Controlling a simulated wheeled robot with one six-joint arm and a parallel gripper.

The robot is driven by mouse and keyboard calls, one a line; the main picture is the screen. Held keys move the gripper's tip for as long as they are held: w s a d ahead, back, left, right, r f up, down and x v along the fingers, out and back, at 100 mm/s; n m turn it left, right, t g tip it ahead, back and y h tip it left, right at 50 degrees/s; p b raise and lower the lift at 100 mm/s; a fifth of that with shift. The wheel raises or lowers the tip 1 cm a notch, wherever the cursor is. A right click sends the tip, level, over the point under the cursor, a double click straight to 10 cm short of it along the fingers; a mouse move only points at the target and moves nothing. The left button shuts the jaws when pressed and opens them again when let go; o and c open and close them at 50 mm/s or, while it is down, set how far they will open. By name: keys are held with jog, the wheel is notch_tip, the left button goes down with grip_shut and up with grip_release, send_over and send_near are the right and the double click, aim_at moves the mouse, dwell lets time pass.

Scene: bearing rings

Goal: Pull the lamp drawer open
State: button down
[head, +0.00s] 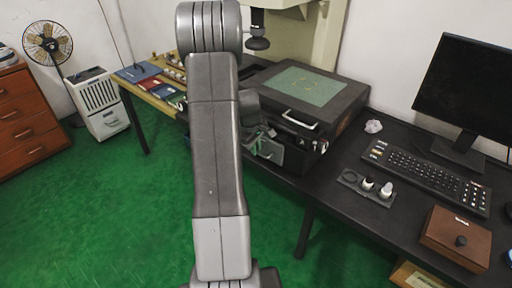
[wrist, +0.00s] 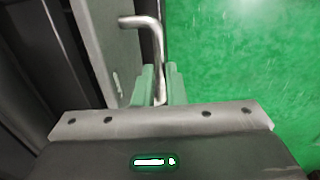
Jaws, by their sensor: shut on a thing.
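The dark machine (head: 310,88) stands on the black desk, and a grey drawer front (head: 270,151) shows low on its front side. In the wrist view the grey panel (wrist: 112,45) carries a bent metal bar handle (wrist: 140,21). My gripper (wrist: 159,82) has its green fingers on both sides of this handle and is shut on it. In the head view my gripper (head: 262,137) is at the machine's front, partly hidden by my arm. I cannot tell how far the drawer stands out.
Another handle (head: 300,122) is higher on the machine's front. A keyboard (head: 425,172), a monitor (head: 470,85), a tray with knobs (head: 367,188) and a brown box (head: 456,238) are on the desk at the right. The green floor (head: 130,215) in front is clear.

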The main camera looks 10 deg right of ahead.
jog(key=s+a+b, duration=0.3)
jog(key=s+a, duration=0.4)
jog(key=a, duration=0.2)
jog(key=shift+s+a, duration=0.1)
jog(key=c, duration=1.5)
grip_release()
jog(key=shift+r, duration=0.1)
notch_tip(320, 180, up, 13)
jog(key=s+a+p, duration=0.1)
jog(key=a, duration=0.1)
jog(key=shift+s+r, duration=0.2)
jog(key=shift+s, duration=0.1)
jog(key=shift+f, duration=0.1)
